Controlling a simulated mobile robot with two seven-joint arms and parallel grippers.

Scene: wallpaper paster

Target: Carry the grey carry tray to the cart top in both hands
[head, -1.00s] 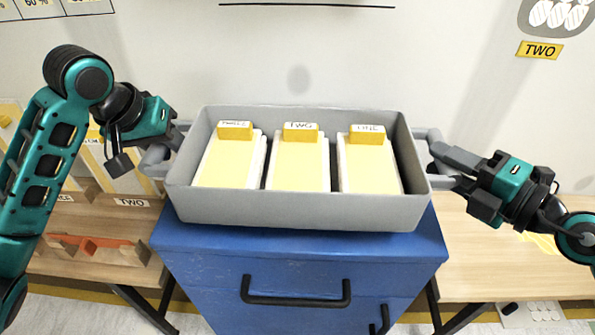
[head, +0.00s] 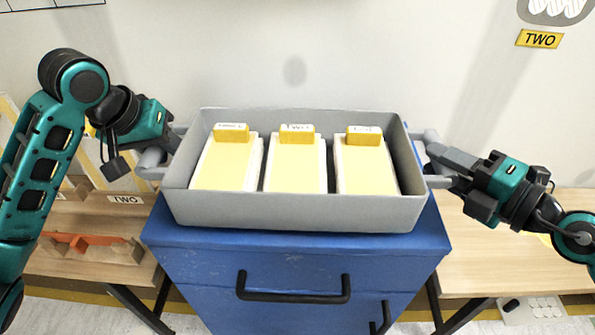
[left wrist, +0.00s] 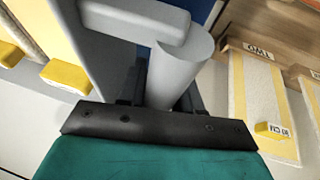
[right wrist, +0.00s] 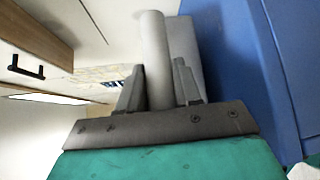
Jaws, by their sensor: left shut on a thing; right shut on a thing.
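The grey carry tray (head: 295,213) is level in the head view, over the blue cart top (head: 330,240). I cannot tell whether it touches the cart. Three cream pads with yellow labelled tabs lie side by side in it. My left gripper (head: 172,140) is shut on the tray's left handle (left wrist: 178,70), a grey bar between the jaws in the left wrist view. My right gripper (head: 432,150) is shut on the right handle (right wrist: 154,60), also between the jaws in the right wrist view.
Wooden tables stand left (head: 75,275) and right (head: 500,270) of the cart. An orange tool (head: 90,240) lies on the left one, near a label reading TWO (head: 126,199). A wall rises behind. The cart has a black drawer handle (head: 292,298) in front.

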